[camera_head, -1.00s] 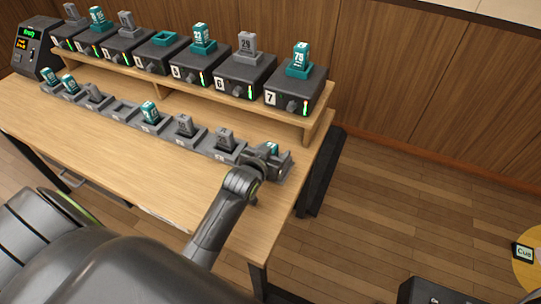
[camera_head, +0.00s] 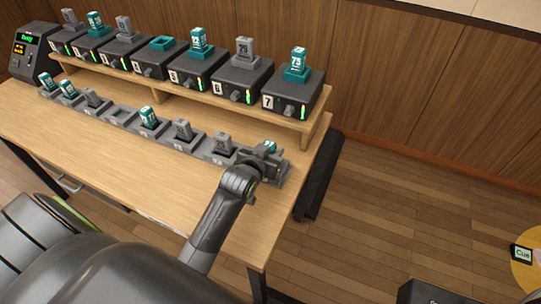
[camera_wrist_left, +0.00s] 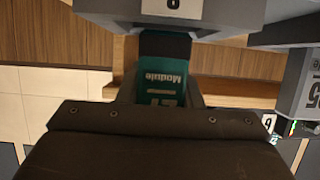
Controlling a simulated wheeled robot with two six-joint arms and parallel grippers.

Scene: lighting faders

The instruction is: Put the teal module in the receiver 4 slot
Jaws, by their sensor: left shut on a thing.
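My left gripper (camera_head: 266,156) is at the right end of the front row of grey docks and is shut on a teal module (camera_head: 270,146). The module's top shows above the fingers. In the left wrist view the teal module (camera_wrist_left: 163,82) appears upside down, its dark end meeting a grey dock (camera_wrist_left: 170,18); I cannot tell whether it is still seated. The receiver 4 slot (camera_head: 161,43) is an empty teal socket on the fourth black box of the raised shelf. My right gripper is not in view.
The other receivers hold upright teal or grey modules, including a teal one on receiver 7 (camera_head: 297,62). Several docks in front hold modules; one dock (camera_head: 120,117) is empty. A console (camera_head: 33,48) stands at the left end. The front tabletop (camera_head: 110,150) is clear.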

